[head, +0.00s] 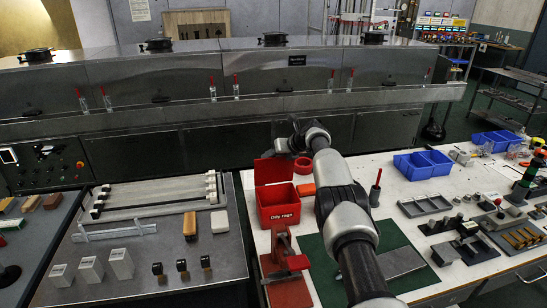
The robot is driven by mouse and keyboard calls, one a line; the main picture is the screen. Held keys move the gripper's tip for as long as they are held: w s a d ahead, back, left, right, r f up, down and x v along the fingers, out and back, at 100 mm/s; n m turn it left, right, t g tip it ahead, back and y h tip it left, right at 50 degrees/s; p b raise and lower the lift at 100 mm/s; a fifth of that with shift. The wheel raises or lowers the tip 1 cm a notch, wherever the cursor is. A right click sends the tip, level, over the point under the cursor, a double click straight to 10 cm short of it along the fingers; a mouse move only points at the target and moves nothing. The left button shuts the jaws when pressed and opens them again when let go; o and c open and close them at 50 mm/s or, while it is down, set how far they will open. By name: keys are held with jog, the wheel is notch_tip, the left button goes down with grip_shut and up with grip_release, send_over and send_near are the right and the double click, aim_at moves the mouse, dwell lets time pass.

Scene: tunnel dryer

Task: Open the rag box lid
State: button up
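The rag box (279,209) is a red open-topped box marked "Oily rags". It stands on the white bench near the middle of the head view. Its red lid (272,170) is raised and stands nearly upright at the back of the box, so the inside shows. My arm comes up from the bottom and passes to the right of the box. My gripper (287,149) is by the top right edge of the raised lid. Its fingers are small and partly hidden by my wrist, so I cannot tell whether they are open or touch the lid.
A red ring (303,165) and an orange block (306,190) lie right of the box. A red vise-like tool (286,275) stands in front, beside a green mat (395,237). Blue bins (422,164) stand to the right. The steel dryer (290,78) runs behind.

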jog(key=shift+r, duration=0.15)
jog(key=v, duration=1.7)
jog(key=shift+s+p, duration=0.15)
jog(key=shift+p, duration=0.25)
jog(key=shift+d, duration=0.1)
